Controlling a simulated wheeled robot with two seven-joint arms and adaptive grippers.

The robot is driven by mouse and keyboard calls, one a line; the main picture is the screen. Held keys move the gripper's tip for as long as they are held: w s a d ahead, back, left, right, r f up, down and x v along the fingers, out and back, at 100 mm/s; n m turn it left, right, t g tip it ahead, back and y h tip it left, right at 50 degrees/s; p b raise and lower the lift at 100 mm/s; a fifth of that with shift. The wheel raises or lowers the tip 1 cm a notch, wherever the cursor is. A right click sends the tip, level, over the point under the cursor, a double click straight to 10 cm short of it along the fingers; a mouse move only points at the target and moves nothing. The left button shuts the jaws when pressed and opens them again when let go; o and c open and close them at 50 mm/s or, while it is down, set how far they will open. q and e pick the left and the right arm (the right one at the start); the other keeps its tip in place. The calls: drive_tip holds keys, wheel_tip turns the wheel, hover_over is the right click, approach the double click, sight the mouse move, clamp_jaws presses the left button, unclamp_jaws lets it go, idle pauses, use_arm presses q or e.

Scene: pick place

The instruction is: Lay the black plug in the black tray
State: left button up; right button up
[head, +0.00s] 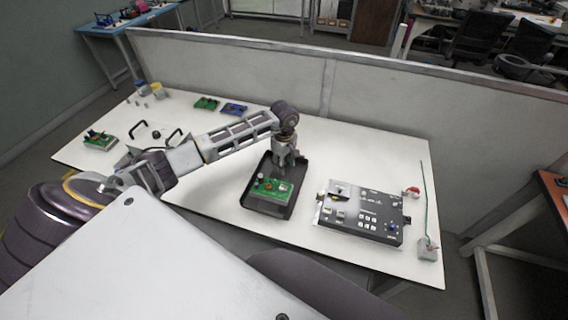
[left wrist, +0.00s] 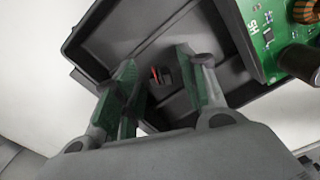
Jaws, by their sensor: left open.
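The black tray (head: 250,201) lies on the white table, with a green circuit board (head: 272,188) in its near part. My left gripper (head: 284,172) points down over the far part of the tray. In the left wrist view, the open fingers of my left gripper (left wrist: 157,72) are apart, with the tray (left wrist: 100,40) below them. The black plug (left wrist: 165,80), a small dark piece with a red bit, shows between the fingers and appears to lie on the tray floor. The fingers do not seem to hold it. In the head view I cannot make the plug out.
A black control panel (head: 362,213) with buttons stands right of the tray. A green cable and a grey box (head: 427,249) are at the right table edge. Boards (head: 206,103) and small containers (head: 158,91) sit at the back left. A low partition (head: 380,85) runs behind the table.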

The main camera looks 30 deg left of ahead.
drive_tip(key=shift+s, duration=0.4)
use_arm(q)
drive_tip(key=shift+r, duration=0.15)
use_arm(e)
drive_tip(key=shift+a+r, duration=0.1)
use_arm(q)
drive_tip(key=shift+r+p, duration=0.45)
drive_tip(key=shift+p, duration=0.15)
wheel_tip(320, 180, up, 12)
drive_tip(key=b, duration=0.1)
use_arm(e)
drive_tip(key=shift+w+a, duration=0.2)
drive_tip(key=shift+w, duration=0.3)
use_arm(q)
drive_tip(key=shift+f, duration=0.15)
use_arm(e)
drive_tip(key=shift+s, duration=0.25)
